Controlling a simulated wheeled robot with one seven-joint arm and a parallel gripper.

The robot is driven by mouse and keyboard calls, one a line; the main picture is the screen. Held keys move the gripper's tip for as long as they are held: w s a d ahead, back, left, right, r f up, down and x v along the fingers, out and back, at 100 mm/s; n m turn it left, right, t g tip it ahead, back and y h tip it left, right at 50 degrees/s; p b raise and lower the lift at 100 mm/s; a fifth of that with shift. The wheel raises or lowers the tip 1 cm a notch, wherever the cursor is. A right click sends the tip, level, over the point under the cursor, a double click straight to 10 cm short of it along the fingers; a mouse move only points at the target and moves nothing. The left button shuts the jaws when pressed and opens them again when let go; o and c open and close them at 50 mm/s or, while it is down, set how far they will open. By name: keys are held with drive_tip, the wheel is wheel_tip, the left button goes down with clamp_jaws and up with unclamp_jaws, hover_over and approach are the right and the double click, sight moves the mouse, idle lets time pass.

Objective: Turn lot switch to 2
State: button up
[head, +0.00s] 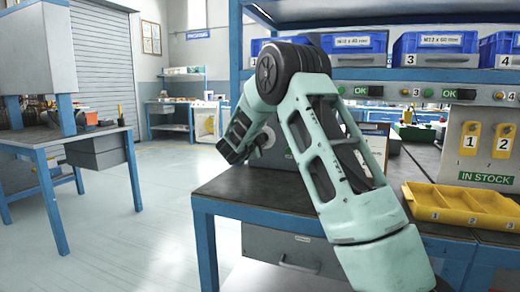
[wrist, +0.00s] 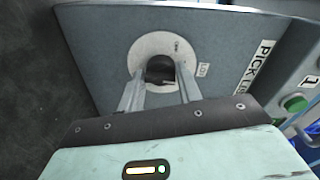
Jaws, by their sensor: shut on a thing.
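The lot switch (wrist: 151,43) shows in the wrist view as a pale round dial plate with a dark knob (wrist: 160,67) at its middle. A small label beside it seems to read LOT. It is on a grey panel (wrist: 95,50). My gripper (wrist: 160,76) has one finger on each side of the knob and is shut on it. The fingers hide part of the dial, and I cannot read the switch's setting. In the head view my arm hides most of the panel and the switch.
The panel stands on a dark-topped blue bench (head: 235,190). A green button (wrist: 294,103) is at the right in the wrist view. A yellow divided tray (head: 462,206) sits at the bench's right. Blue bins (head: 435,47) line the shelf above. Open floor (head: 150,220) lies to the left.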

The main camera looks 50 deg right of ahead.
drive_tip(key=shift+r+m+b, duration=0.1)
drive_tip(key=shift+m+b, duration=1.3)
drive_tip(key=shift+b, duration=0.1)
drive_tip(key=shift+r, duration=0.1)
drive_tip(key=o, duration=0.9)
drive_tip(key=shift+a, duration=0.15)
drive_tip(key=p+v, duration=0.2)
drive_tip(key=v, duration=1.5)
drive_tip(key=shift+s, duration=0.2)
